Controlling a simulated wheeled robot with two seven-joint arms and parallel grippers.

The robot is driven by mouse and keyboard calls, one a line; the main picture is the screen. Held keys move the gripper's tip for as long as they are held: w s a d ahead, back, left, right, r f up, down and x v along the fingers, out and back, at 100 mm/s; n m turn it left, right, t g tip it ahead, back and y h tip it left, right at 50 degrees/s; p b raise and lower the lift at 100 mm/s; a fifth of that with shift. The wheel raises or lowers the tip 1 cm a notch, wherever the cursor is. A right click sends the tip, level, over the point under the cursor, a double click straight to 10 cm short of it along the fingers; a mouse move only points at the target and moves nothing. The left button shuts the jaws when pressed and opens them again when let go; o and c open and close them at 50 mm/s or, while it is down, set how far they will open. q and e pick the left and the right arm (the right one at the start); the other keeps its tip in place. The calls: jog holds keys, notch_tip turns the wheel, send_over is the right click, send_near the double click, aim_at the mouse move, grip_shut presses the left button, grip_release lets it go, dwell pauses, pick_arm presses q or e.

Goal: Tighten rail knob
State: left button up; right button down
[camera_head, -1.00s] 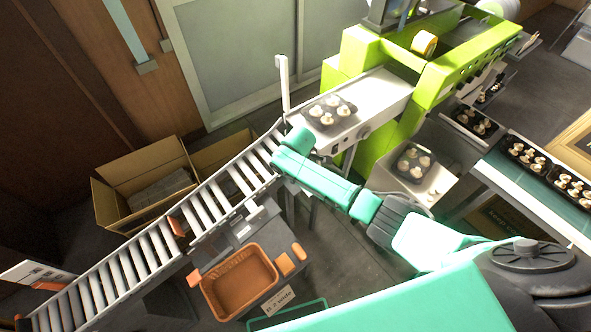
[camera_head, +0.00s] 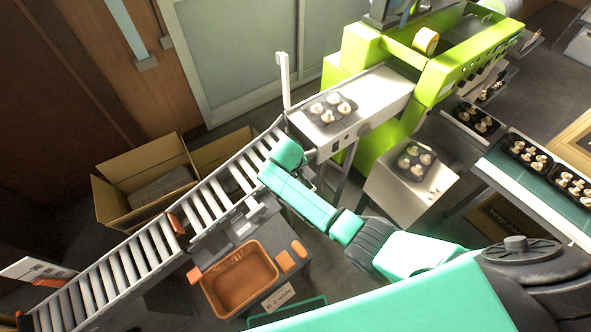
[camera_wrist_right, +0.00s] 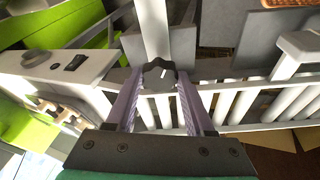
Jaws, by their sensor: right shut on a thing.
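The black lobed rail knob (camera_wrist_right: 160,73) with a pale mark is at the upper middle of the right wrist view, against a grey bracket (camera_wrist_right: 183,46) beside the roller conveyor's pale side rail (camera_wrist_right: 245,86). My right gripper (camera_wrist_right: 159,76) has its two purple fingers on either side of the knob and is shut on it. In the head view, my right arm reaches over the upper end of the roller conveyor (camera_head: 118,260). The knob and fingertips are hidden there by the arm. My left gripper is in neither current view.
An orange bin (camera_head: 240,281) stands below the conveyor. An open cardboard box (camera_head: 113,207) is behind it. A white infeed table (camera_head: 372,97) with a mushroom tray (camera_head: 323,119) leads to the green machine (camera_head: 443,83). More mushroom trays are at the right.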

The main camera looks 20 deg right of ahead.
jog(key=shift+m, duration=0.5)
jog(key=shift+c, duration=1.3)
grip_release()
jog(key=b+v, duration=0.2)
jog(key=v, duration=1.2)
jog(key=shift+s+a+r, duration=0.15)
jog(key=shift+a+r, duration=0.05)
jog(key=shift+a, duration=0.05)
